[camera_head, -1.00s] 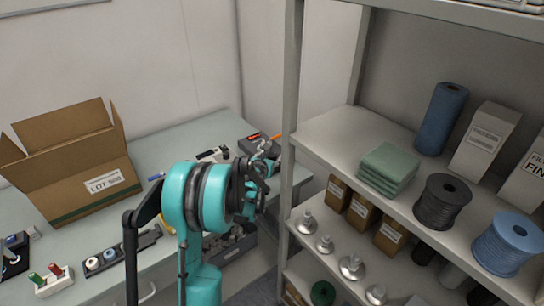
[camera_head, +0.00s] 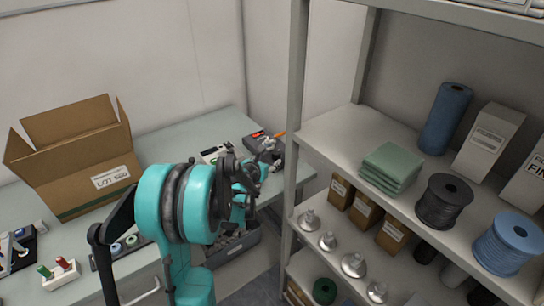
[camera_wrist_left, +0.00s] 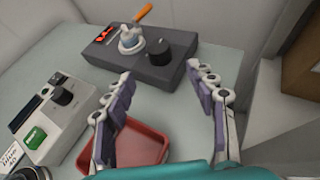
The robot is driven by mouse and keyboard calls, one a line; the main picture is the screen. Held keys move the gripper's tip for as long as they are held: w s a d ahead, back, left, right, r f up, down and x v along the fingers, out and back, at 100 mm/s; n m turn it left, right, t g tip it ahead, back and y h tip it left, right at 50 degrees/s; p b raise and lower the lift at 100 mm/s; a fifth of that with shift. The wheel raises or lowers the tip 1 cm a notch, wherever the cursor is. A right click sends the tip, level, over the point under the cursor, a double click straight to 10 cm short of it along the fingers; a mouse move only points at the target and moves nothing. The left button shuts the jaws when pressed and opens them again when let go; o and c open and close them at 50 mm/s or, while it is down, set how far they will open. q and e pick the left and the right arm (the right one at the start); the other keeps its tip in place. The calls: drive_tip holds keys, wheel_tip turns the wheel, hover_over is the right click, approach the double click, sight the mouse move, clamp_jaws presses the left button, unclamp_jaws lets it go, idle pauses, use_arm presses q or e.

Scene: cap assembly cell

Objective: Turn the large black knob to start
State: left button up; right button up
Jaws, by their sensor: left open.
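A dark grey box (camera_wrist_left: 140,62) stands on the table in the left wrist view, with a large black knob (camera_wrist_left: 158,52) on its top. A second, smaller black knob (camera_wrist_left: 63,93) is on a light box (camera_wrist_left: 48,115) with a green switch at the left. My left gripper (camera_wrist_left: 158,72) is open and empty, its fingers apart on the near side of the dark box, pointing toward it. In the head view my left gripper (camera_head: 252,175) is beside the dark box (camera_head: 258,144) at the table's far right end; the knob is too small to tell there. My right gripper is not in view.
A red tray (camera_wrist_left: 148,160) lies below the fingers. A small holder with an orange-handled tool (camera_wrist_left: 142,14) stands close by the large knob. A cardboard box (camera_head: 85,170) stands on the table's left. A shelf post (camera_head: 296,100) rises close right of the gripper.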

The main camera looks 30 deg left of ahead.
sight(276, 152)
use_arm(q)
drive_tip(key=w+a+m+h, duration=0.1)
drive_tip(key=w+a+m+h+p, duration=0.1)
drive_tip(key=shift+a+f+p, duration=0.25)
drive_tip(key=shift+a+p, duration=0.05)
drive_tip(key=shift+w+a+r+m+t+h, duration=0.1)
drive_tip(key=shift+w+a+m+t+h, duration=0.1)
drive_tip(key=shift+m+h, duration=0.2)
drive_tip(key=shift+w+a+r+m+t+h, duration=0.1)
drive_tip(key=shift+w+m+h, duration=0.15)
drive_tip(key=shift+h, duration=0.25)
drive_tip(key=shift+w+d+f, duration=0.15)
drive_tip(key=shift+w+d, duration=0.05)
drive_tip(key=shift+w, duration=0.05)
drive_tip(key=b+x, duration=0.1)
drive_tip(key=x, duration=0.4)
drive_tip(key=shift+w+f, duration=0.2)
drive_tip(key=shift+f, duration=0.05)
drive_tip(key=shift+b+x, duration=0.4)
drive_tip(key=shift+x, duration=0.35)
drive_tip(key=shift+d+r, duration=0.15)
drive_tip(key=c, duration=1.2)
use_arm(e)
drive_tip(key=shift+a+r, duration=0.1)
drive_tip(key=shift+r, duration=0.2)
